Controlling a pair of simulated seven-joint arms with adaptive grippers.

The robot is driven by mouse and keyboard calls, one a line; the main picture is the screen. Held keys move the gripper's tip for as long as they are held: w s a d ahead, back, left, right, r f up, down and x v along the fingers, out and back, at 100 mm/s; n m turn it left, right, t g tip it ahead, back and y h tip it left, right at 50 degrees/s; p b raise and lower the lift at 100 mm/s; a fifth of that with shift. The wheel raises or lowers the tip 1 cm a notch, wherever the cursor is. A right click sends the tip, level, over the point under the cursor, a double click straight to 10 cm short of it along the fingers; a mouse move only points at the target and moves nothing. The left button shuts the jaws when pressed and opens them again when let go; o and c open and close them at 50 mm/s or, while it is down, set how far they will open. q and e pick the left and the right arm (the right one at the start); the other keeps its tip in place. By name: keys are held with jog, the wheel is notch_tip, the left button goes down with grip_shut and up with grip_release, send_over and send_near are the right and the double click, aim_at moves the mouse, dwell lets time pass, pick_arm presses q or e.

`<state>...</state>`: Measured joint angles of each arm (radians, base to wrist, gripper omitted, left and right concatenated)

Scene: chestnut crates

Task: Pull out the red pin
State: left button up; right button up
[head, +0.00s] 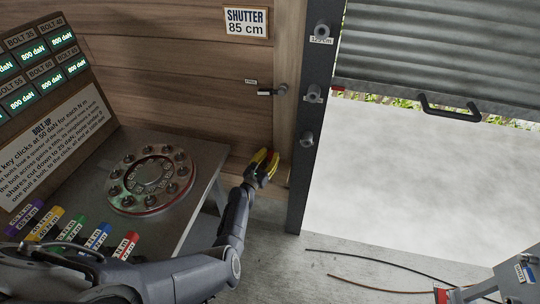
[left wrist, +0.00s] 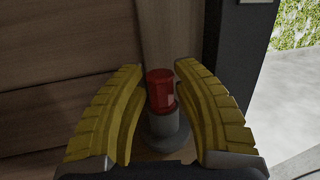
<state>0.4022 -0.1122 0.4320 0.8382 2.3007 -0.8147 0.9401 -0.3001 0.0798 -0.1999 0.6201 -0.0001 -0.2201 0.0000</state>
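The red pin (left wrist: 160,88) shows in the left wrist view as a red cap on a grey stem with a round grey base, against the wooden wall. My left gripper (left wrist: 160,66) is open, with one yellow finger on each side of the pin. A gap shows on the left; the right finger is very close, and I cannot tell whether it touches. In the head view my left gripper (head: 268,155) is at the wall beside the dark door post, and its fingers largely hide the pin. My right gripper is not in view.
A dark post (head: 311,120) with several grey fittings stands right of the gripper. A partly raised grey shutter (head: 440,50) has a black handle (head: 448,106). A bench (head: 205,170) with a round bolted flange (head: 150,180) is at left. Cables (head: 375,258) lie on the floor.

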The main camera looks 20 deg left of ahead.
pick_arm(q)
jog(key=o, duration=0.4)
jog(key=shift+o, duration=0.2)
jog(key=v, duration=1.2)
